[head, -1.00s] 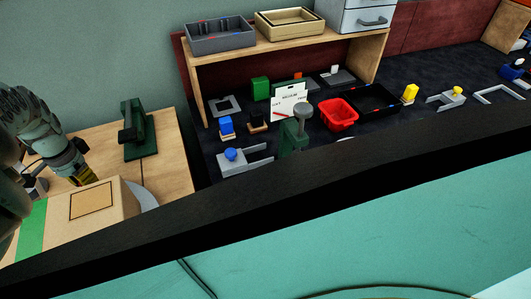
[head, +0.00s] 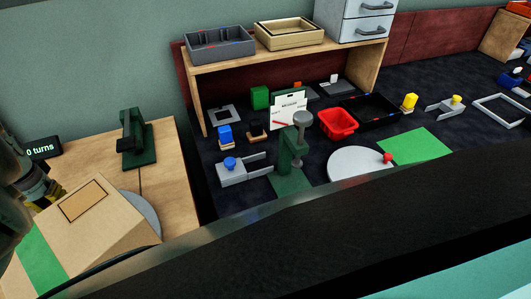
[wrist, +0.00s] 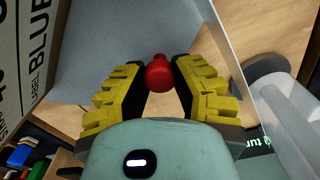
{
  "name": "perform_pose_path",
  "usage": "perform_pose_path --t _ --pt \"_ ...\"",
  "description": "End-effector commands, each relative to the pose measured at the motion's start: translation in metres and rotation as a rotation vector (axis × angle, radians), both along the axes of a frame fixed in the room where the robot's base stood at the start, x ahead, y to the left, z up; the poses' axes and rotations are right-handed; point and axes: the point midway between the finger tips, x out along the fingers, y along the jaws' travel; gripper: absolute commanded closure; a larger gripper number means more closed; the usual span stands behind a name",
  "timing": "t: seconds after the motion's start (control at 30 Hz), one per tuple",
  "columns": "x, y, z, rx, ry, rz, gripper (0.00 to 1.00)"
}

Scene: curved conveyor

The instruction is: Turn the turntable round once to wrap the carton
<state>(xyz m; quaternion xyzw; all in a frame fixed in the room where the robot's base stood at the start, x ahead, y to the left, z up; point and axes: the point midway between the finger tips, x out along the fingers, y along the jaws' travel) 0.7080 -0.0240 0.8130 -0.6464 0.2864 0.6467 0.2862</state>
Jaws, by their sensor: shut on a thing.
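The brown carton (head: 100,235), with a green band and an outlined rectangle on top, sits on the grey turntable (head: 149,212) at the lower left in the head view. My gripper (head: 50,200) is beside the carton's far left side, partly cut off by the frame edge. In the wrist view my gripper (wrist: 158,78) is shut on a red knob (wrist: 158,74) beside a grey surface (wrist: 110,50), apparently the turntable. A printed carton side (wrist: 28,60) is at the left. A small display (head: 42,149) reads "0 turns".
A green stand (head: 135,140) is behind the carton on the wooden table. A whitish cylinder (wrist: 290,110) is close at the right in the wrist view. The dark bench holds another grey disc (head: 350,163), a red bin (head: 338,123) and several fixtures.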

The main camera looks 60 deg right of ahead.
Motion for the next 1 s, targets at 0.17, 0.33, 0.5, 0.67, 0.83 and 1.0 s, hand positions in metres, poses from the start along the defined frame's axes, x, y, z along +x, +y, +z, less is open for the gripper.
perform_pose_path --t 0.17,0.33,0.5,0.67,0.83,1.0 --pt "0.0 0.014 -0.002 0.0 -0.003 0.094 1.0" --pt "-0.001 0.026 -0.001 -0.001 -0.005 0.177 1.0" --pt "-0.002 0.039 0.0 0.0 -0.006 0.265 1.0" --pt "-0.005 0.05 0.0 0.001 -0.005 0.34 1.0" --pt "-0.009 0.061 0.0 0.001 -0.003 0.414 1.0" --pt "-0.013 0.068 0.0 0.002 0.0 0.471 1.0"
